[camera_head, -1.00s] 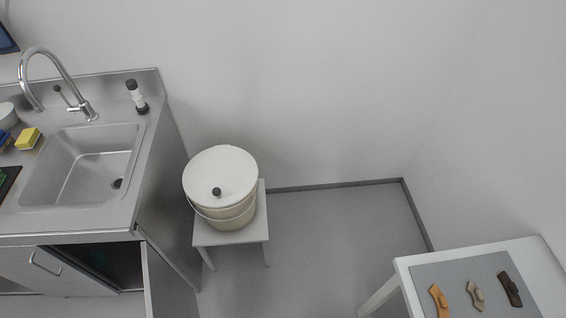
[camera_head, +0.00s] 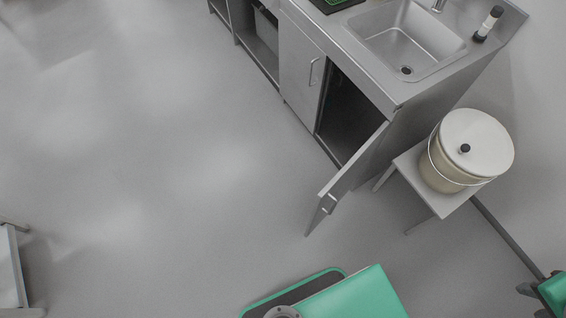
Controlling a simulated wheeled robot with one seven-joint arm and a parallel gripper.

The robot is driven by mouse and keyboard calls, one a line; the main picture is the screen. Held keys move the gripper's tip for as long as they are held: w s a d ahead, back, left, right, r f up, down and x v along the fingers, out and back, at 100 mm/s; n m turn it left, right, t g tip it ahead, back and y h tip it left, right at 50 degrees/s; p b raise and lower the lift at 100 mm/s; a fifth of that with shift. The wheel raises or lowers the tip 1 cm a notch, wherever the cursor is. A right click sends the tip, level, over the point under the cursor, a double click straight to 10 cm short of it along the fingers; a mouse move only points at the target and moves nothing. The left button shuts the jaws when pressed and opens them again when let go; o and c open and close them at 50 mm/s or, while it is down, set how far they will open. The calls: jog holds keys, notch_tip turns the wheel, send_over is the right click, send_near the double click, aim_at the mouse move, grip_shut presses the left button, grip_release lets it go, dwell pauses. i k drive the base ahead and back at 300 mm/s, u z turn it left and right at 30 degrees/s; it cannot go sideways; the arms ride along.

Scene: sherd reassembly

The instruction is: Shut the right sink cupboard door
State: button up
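The right sink cupboard door (camera_head: 353,177) stands wide open, swung out from the sink unit over the floor. Its bar handle (camera_head: 329,204) is near its free edge. The dark cupboard opening (camera_head: 348,118) shows to its left. The left cupboard door (camera_head: 301,68) is closed, with its own handle. My gripper cannot be made out; only a green and dark part of my body shows at the bottom, and a dark and green part, likely of my arm, is cut off at the lower right edge.
A lidded bucket (camera_head: 467,150) stands on a small stool (camera_head: 414,167) to the right of the open door. The sink (camera_head: 407,42) is above the cupboard. Open floor (camera_head: 180,170) lies to the left. A table edge (camera_head: 12,270) shows at far left.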

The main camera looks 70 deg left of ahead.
aim_at(327, 200)
jog(key=z, duration=0.2)
jog(key=k, duration=1.2)
jog(key=u, duration=2.15)
jog(key=i, duration=0.5)
jog(key=u, duration=0.05)
